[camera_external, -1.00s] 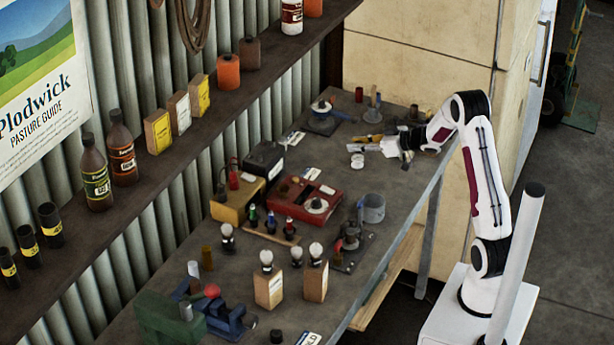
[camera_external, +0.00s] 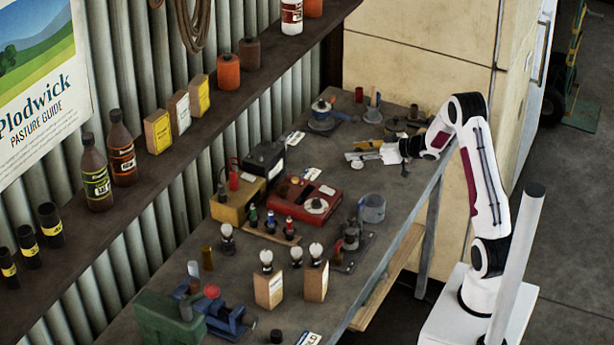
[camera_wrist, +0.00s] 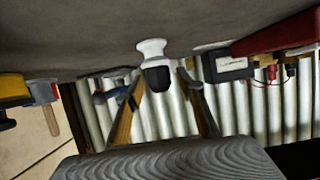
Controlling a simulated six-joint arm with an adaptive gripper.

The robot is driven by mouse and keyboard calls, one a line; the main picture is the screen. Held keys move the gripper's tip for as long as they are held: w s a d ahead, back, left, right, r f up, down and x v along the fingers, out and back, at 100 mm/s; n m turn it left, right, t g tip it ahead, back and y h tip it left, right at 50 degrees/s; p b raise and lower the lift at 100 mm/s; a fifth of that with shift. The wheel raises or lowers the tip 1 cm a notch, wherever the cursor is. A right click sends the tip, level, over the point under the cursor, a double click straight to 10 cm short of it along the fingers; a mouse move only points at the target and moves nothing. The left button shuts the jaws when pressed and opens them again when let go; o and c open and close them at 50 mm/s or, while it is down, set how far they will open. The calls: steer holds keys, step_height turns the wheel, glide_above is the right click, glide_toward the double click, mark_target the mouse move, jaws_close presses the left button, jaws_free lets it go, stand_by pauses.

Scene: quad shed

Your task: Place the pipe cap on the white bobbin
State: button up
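The pipe cap (camera_wrist: 158,78) is dark and rounded. In the wrist view it sits centred between the two fingertips of my gripper (camera_wrist: 160,80), which look closed on its sides. The white bobbin (camera_wrist: 151,48) stands on the bench just beyond the cap, slightly left of it. The cap overlaps the bobbin in this view, and I cannot tell whether they touch. In the external view my gripper (camera_external: 358,151) is low over the bench. The bobbin (camera_external: 357,165) shows as a small white shape below the fingers, partly hidden. The cap cannot be made out there.
The red box (camera_external: 304,194) and black battery (camera_external: 264,159) stand left of the gripper on the bench (camera_external: 270,240). A blue-handled item on a round base (camera_external: 322,121) lies behind it. A grey cup (camera_external: 372,208) stands nearer the front edge. The corrugated wall is behind.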

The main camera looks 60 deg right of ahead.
steer(key=shift+r, duration=0.2)
steer(key=v, duration=1.2)
steer(key=shift+r, duration=0.1)
stand_by(0.6)
steer(key=s+a+r+m+g+h, duration=0.1)
steer(key=a+r+g+h, duration=0.35)
steer(key=a+r, duration=0.8)
steer(key=s+a+f+n+g+y, duration=0.1)
steer(key=s+a+f+g+y, duration=0.1)
steer(key=s+a, duration=2.1)
steer(key=shift+a+g+y, duration=0.75)
steer(key=shift+y, duration=0.5)
